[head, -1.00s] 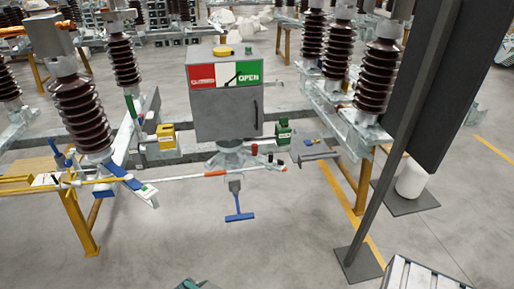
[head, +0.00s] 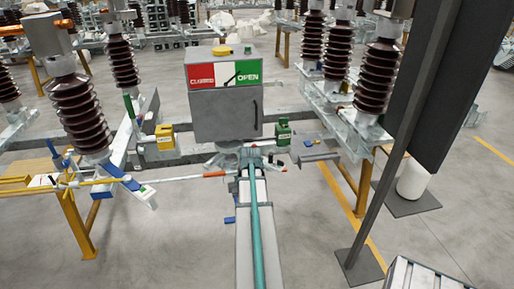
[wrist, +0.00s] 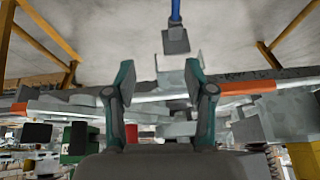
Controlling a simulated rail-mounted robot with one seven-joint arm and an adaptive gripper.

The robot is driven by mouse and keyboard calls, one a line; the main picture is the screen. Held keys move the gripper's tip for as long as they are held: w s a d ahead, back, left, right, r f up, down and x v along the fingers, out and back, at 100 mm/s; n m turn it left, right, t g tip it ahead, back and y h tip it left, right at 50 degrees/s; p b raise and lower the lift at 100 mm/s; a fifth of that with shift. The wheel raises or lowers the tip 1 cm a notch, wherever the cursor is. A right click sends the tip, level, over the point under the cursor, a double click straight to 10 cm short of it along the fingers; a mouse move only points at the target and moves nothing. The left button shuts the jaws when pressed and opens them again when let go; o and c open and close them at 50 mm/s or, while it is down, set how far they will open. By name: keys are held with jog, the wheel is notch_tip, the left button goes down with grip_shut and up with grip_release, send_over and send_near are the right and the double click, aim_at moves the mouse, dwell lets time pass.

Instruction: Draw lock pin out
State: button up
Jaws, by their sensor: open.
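The blue T-handle with its grey block (wrist: 176,40) hangs by the operating rod (wrist: 150,98); in the head view only a bit of blue (head: 229,220) shows beside my arm. My gripper (wrist: 162,85) is open, its two fingers apart, with the rod and a pale bracket (wrist: 180,65) seen between or just beyond them. Nothing is held. In the head view, my arm covers the gripper's fingertips and the middle of the rod. I cannot tell for certain which part is the lock pin.
A grey cabinet (head: 226,115) with a red and green sign stands behind the rod. A yellow padlock-like box (head: 165,137) is left of it and a green one (head: 283,134) right. Brown insulators (head: 82,113) flank both sides. A dark post (head: 400,150) stands at right.

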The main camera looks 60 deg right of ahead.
jog(key=d+r+t+h, duration=0.2)
jog(key=d+r+h, duration=0.1)
jog(key=d+r, duration=0.75)
jog(key=shift+n, duration=0.3)
jog(key=b+x, duration=0.1)
jog(key=x, duration=0.2)
jog(key=b+x, duration=0.2)
jog(key=x, duration=0.1)
jog(key=w+b+x, duration=0.1)
jog(key=x, duration=0.2)
jog(key=shift+w+d, duration=0.15)
grip_shut()
dwell(0.4)
